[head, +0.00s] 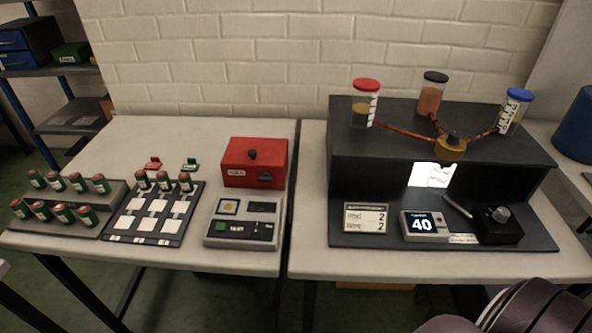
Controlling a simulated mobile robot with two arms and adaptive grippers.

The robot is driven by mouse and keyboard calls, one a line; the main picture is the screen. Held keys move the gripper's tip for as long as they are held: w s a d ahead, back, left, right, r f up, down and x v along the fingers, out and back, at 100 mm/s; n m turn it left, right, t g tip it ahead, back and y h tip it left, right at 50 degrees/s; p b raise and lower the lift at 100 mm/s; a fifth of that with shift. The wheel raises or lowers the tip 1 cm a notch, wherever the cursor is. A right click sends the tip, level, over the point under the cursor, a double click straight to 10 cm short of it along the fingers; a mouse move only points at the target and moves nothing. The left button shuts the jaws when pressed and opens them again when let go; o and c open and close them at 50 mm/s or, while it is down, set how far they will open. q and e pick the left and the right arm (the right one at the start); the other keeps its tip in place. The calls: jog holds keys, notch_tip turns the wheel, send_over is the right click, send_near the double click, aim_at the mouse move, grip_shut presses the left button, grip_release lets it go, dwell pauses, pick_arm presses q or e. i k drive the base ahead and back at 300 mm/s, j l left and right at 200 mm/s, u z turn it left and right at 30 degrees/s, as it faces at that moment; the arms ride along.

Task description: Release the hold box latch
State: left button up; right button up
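The red hold box (235,160) stands at the back right of the left table, with its lid down. A small dark knob (253,154) sits on its lid. A white label (236,172) is on the left of its front face. A small dark part that looks like the latch (265,178) is on the right of the front face; its exact position is too small to tell. Neither gripper is in view. Only a rounded dark link of my own arm shows at the bottom right, well away from the box.
A grey device (232,243) stands just in front of the box. Left of it are a tray (127,224) with white squares and racks of green cylinders (98,183). A black stand (360,150) with capped tubes fills the right table. A narrow gap separates the tables.

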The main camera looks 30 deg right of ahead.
aim_at(266, 178)
jog(key=k+l, duration=0.25)
jog(key=k+l+z, duration=0.1)
jog(key=l, duration=0.4)
jog(key=k+l, duration=0.35)
jog(key=i, duration=0.35)
jog(key=z, duration=0.05)
